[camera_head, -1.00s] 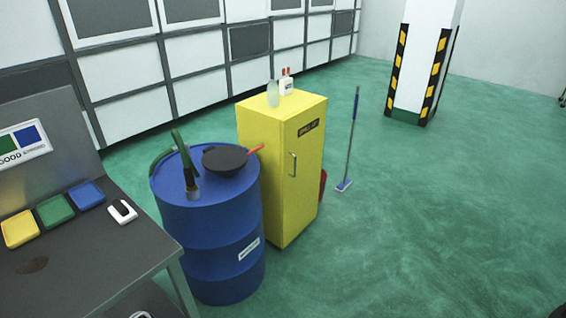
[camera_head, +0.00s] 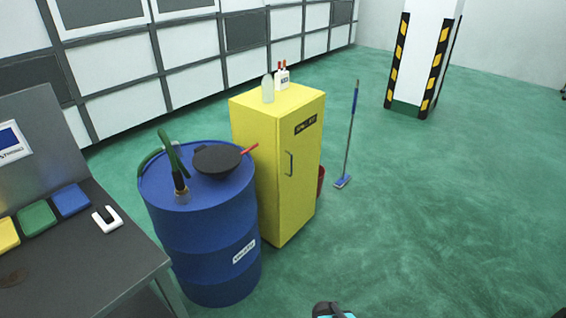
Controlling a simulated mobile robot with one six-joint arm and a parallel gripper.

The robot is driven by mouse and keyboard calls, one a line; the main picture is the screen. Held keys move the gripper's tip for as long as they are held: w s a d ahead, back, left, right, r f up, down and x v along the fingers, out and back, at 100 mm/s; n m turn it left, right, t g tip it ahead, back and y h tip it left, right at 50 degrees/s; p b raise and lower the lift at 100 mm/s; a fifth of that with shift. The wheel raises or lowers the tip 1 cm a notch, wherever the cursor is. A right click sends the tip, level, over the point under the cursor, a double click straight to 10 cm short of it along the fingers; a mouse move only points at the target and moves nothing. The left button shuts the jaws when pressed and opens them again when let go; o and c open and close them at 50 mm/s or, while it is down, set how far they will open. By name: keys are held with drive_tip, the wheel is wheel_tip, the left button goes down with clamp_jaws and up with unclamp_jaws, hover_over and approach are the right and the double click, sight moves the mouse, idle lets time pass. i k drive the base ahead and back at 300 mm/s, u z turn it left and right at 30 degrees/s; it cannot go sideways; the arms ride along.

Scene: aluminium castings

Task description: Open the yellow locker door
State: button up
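The yellow locker (camera_head: 262,150) stands upright on the floor near the middle of the view. Its door (camera_head: 300,190) faces right and looks shut flush with the body. A slim vertical handle (camera_head: 289,163) sits on the door's left side, with a dark label (camera_head: 306,124) above it. A small dark and teal part, which looks like my own arm, shows at the bottom edge, well below the locker. No gripper fingers can be made out, and nothing touches the handle.
A blue drum (camera_head: 205,235) with a black pan (camera_head: 217,158) on top stands close at the locker's left. A red bucket (camera_head: 320,178) and a mop (camera_head: 349,140) are at its right. A workbench (camera_head: 110,255) is at left. Floor before the door is clear.

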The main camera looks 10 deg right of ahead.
sight(300, 130)
drive_tip(key=u, duration=0.65)
drive_tip(key=i, duration=0.65)
drive_tip(key=u, duration=0.4)
